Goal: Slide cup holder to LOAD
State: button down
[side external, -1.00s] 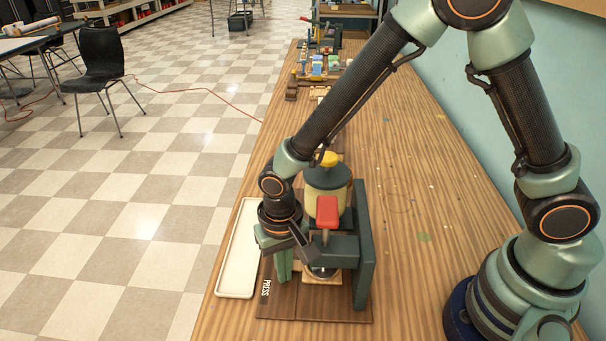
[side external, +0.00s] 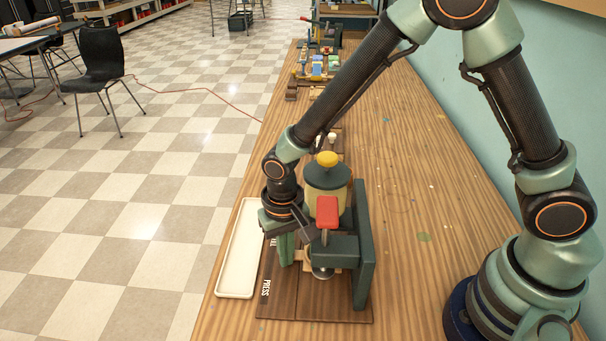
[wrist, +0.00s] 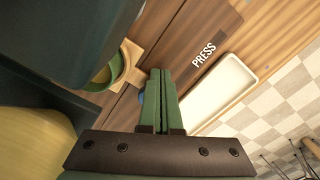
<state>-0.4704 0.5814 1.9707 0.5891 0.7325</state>
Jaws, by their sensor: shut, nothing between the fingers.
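The cup holder (wrist: 131,52) is a pale wooden block around a green-rimmed cup (wrist: 117,68) with yellowish contents in the wrist view. In the side view only a pale edge of the holder (side external: 299,256) shows, behind the press's metal disc (side external: 322,273). My gripper (side external: 286,262) is shut and empty, pointing down at the left of the holder, over the dark wooden base (side external: 285,302). In the wrist view its green fingers (wrist: 161,72) are together beside the holder; contact is unclear. The word PRESS (side external: 265,287) shows on the base. Another label farther back is mostly hidden, and LOAD is not readable.
The press has a red handle (side external: 327,211) and a dark green upright (side external: 363,245). A yellow-knobbed canister (side external: 327,182) stands behind it. A white tray (side external: 238,262) lies left of the base. The bench right of the press is clear.

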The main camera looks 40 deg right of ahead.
jog(key=shift+w+d+f, duration=0.1)
jog(key=shift+w+d, duration=0.8)
jog(key=shift+d, duration=0.15)
jog(key=shift+w+d, duration=0.85)
jog(key=shift+d, duration=0.2)
jog(key=shift+w+d+f, duration=0.1)
jog(key=shift+w+d, duration=1.75)
jog(key=shift+d, duration=0.05)
jog(key=shift+w+d, duration=0.45)
jog(key=shift+w, duration=0.2)
jog(key=shift+w+d, duration=0.45)
jog(key=shift+w, duration=0.15)
jog(key=shift+w+d, duration=0.8)
jog(key=shift+d, duration=0.3)
jog(key=shift+a+r, duration=0.2)
jog(key=shift+r, duration=1.4)
jog(key=shift+s+a+r, duration=0.1)
jog(key=shift+a+r, duration=0.05)
jog(key=shift+r, duration=0.6)
jog(key=shift+s+a+r, duration=0.1)
jog(key=shift+r, duration=0.65)
jog(key=shift+s+a+r, duration=0.1)
jog(key=shift+a+r, duration=0.1)
jog(key=shift+r, duration=0.55)
